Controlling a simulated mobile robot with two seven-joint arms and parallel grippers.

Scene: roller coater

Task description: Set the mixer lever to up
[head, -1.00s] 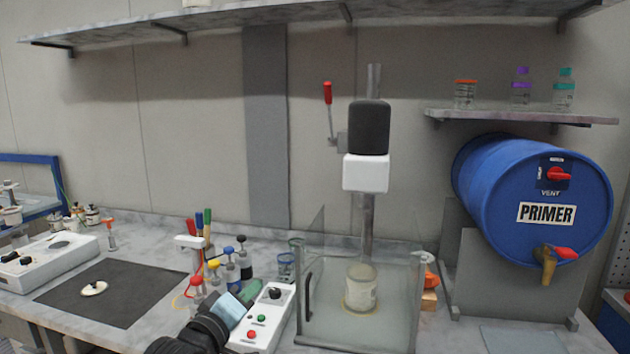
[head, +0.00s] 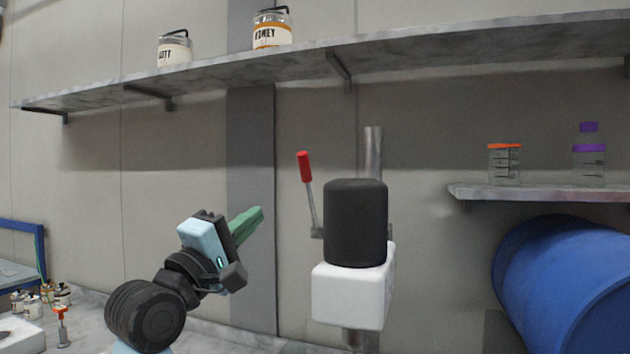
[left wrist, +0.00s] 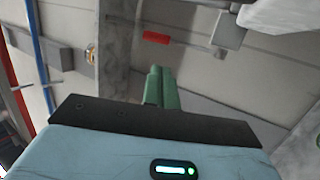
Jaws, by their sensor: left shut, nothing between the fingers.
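The mixer (head: 355,225) has a black motor on a white housing, mounted on a metal post. Its lever (head: 306,185) has a red grip and a thin metal rod, and stands nearly upright with a slight lean to the left, left of the motor. In the left wrist view the red grip (left wrist: 157,37) shows beyond the fingertips. My left gripper (head: 257,217) is shut and empty, with green fingers together, left of the lever's rod and apart from it. It also shows in the left wrist view (left wrist: 156,75). My right gripper is not in view.
A wall shelf (head: 220,73) with two labelled jars runs above the lever. A lower shelf (head: 540,192) with small bottles and a blue drum (head: 570,290) stand at the right.

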